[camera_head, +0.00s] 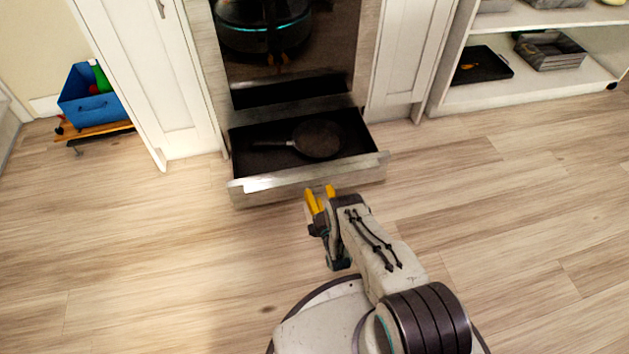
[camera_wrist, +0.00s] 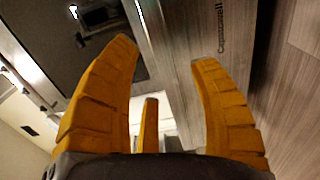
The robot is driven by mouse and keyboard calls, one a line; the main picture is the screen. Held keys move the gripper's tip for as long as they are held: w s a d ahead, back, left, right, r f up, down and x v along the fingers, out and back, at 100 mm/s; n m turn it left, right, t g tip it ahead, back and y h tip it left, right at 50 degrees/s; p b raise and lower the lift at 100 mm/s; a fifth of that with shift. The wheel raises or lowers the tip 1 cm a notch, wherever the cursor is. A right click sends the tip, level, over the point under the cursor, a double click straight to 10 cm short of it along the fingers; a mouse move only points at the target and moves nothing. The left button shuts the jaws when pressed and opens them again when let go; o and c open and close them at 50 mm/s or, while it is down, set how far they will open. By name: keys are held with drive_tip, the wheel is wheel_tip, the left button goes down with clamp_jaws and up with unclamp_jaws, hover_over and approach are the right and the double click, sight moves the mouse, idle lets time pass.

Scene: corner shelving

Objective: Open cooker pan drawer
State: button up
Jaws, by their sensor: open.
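The cooker pan drawer (camera_head: 290,184) is pulled out at the bottom of the cooker in the head view. A dark frying pan (camera_head: 317,139) lies inside it, with its handle pointing left. My gripper (camera_head: 320,192) is at the drawer's front, right of its middle, with its yellow fingers apart. In the wrist view my gripper (camera_wrist: 168,60) is open, and the drawer front (camera_wrist: 182,70) shows between and beyond the fingers. I cannot tell whether a finger touches the drawer.
The dark cooker door (camera_head: 290,45) rises behind the drawer, between white cabinets (camera_head: 170,85). A blue box (camera_head: 92,108) stands at the far left. A white shelf unit (camera_head: 540,90) with dark items is at the right. The wooden floor (camera_head: 130,250) is clear on both sides.

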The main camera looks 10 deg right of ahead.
sight(314, 180)
drive_tip(key=shift+w+b, duration=1.45)
drive_tip(key=shift+w, duration=1.65)
drive_tip(key=shift+c, duration=0.3)
